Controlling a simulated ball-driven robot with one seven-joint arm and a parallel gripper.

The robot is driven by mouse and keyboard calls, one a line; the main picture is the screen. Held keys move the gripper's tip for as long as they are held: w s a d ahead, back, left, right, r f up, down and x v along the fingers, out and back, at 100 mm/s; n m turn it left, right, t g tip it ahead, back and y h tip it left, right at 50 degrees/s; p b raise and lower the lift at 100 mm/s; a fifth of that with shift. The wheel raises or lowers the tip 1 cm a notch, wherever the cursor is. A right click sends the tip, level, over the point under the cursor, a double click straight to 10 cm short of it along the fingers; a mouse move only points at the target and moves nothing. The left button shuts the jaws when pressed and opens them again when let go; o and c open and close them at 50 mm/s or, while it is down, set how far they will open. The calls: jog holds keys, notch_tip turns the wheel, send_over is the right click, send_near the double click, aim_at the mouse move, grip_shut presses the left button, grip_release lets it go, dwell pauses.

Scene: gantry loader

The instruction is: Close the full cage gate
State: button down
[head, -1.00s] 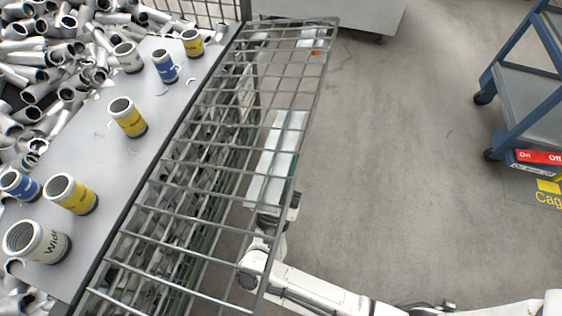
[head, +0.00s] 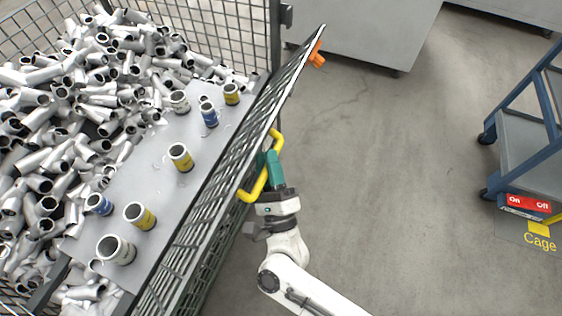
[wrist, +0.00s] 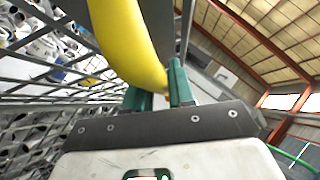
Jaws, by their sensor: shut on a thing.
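The full cage gate (head: 216,187) is a grey wire-mesh panel along the right side of the cage in the head view. It stands steep, its top rail leaning a little out from the cage, with a gap at the far corner post. A yellow handle (head: 249,194) sits on its outer face. My gripper (head: 268,160) is shut on this handle with its teal fingers. In the wrist view the yellow handle (wrist: 128,45) passes between the fingers (wrist: 160,88). An orange latch piece (head: 317,54) is on the gate's far end, apart from the post.
The cage holds many grey pipe fittings (head: 50,120) and a grey sheet (head: 165,205) with several white, yellow and blue collars. A blue trolley (head: 525,150) stands at right. Grey cabinets (head: 370,35) are at the back. The floor (head: 400,170) between is clear.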

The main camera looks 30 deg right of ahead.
aim_at(228, 185)
jog(key=w+a+r+n+p, duration=0.1)
jog(key=p, duration=0.1)
jog(key=w+r+n+y+p, duration=0.1)
jog(key=r+p, duration=0.1)
jog(key=w+a+r+n+g+y+p, duration=0.1)
jog(key=r+p, duration=0.1)
jog(key=shift+w+a+r+p, duration=0.1)
jog(key=shift+w+a+p, duration=0.2)
jog(key=shift+w+p, duration=0.1)
jog(key=w+a+r+n+g+y+p, duration=0.1)
jog(key=w+a+r+n+p, duration=0.1)
jog(key=w+p, duration=0.4)
jog(key=shift+w+a+n+g, duration=0.15)
jog(key=shift+a+n+g, duration=0.25)
jog(key=shift+a, duration=0.9)
jog(key=shift+y, duration=0.4)
jog(key=c, duration=1.3)
grip_release()
jog(key=shift+w+a, duration=0.1)
jog(key=shift+o, duration=1.2)
jog(key=shift+f, duration=0.2)
jog(key=b+v, duration=0.1)
jog(key=v, duration=1)
